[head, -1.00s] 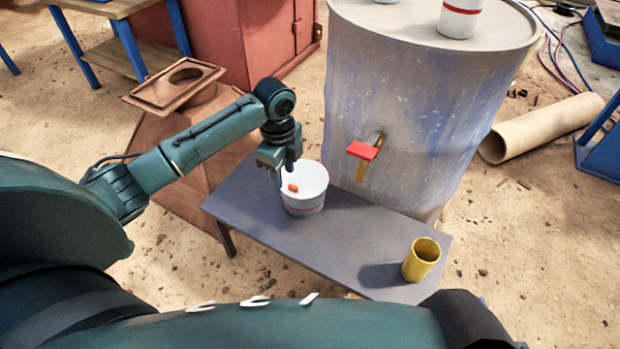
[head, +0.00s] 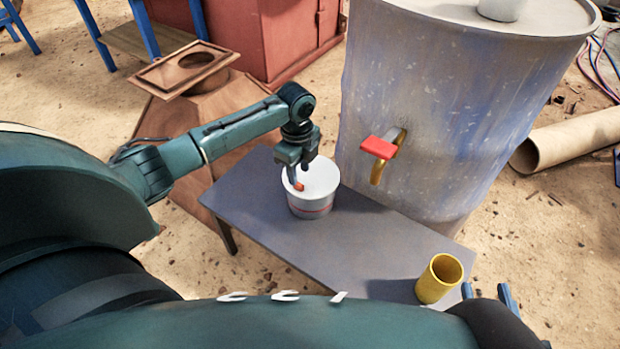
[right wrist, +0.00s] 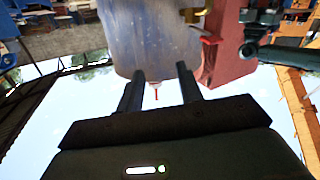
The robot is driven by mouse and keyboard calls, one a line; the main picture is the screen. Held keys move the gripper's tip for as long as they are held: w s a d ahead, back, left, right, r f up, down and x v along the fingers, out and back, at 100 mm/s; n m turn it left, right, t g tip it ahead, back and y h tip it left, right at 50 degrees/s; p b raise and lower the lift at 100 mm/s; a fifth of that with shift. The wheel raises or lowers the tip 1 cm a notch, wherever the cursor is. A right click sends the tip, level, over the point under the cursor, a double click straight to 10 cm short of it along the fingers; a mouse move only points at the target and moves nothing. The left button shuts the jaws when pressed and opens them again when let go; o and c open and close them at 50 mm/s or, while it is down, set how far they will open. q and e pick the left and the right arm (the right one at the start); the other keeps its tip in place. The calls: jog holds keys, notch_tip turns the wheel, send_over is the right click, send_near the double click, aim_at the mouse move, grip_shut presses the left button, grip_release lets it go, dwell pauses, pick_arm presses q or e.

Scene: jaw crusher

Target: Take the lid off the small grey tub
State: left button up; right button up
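The small tub (head: 311,209) is pale grey-white with a red band and stands upright on the low grey table. Its lid (head: 318,178) is on top and carries a small red knob (head: 299,186). My left gripper (head: 301,174) points down over the lid, its fingers apart. One fingertip is right by the knob; I cannot tell whether it touches. My right gripper (head: 488,291) is at the lower right, beside the table's end. In the right wrist view its two fingers (right wrist: 158,85) are apart with nothing between them.
A yellow cup (head: 439,279) stands on the table's (head: 365,243) right end, close to my right gripper. Behind the table is a large blue-grey drum (head: 440,110) with a red-handled tap (head: 379,149) sticking out. The table between tub and cup is clear.

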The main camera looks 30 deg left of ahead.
aim_at(311, 173)
pick_arm(q)
notch_tip(311, 173, down, 4)
jog(key=shift+a+f+b, duration=0.1)
jog(key=shift+f+b, duration=0.05)
jog(key=shift+b, duration=0.75)
jog(key=shift+f, duration=0.25)
pick_arm(e)
jog(key=shift+a+n+t+y, duration=0.5)
jog(key=shift+t+y, duration=0.1)
jog(key=shift+t, duration=0.1)
pick_arm(q)
grip_shut()
pick_arm(e)
jog(key=shift+d, duration=0.1)
pick_arm(q)
jog(key=shift+r, duration=0.1)
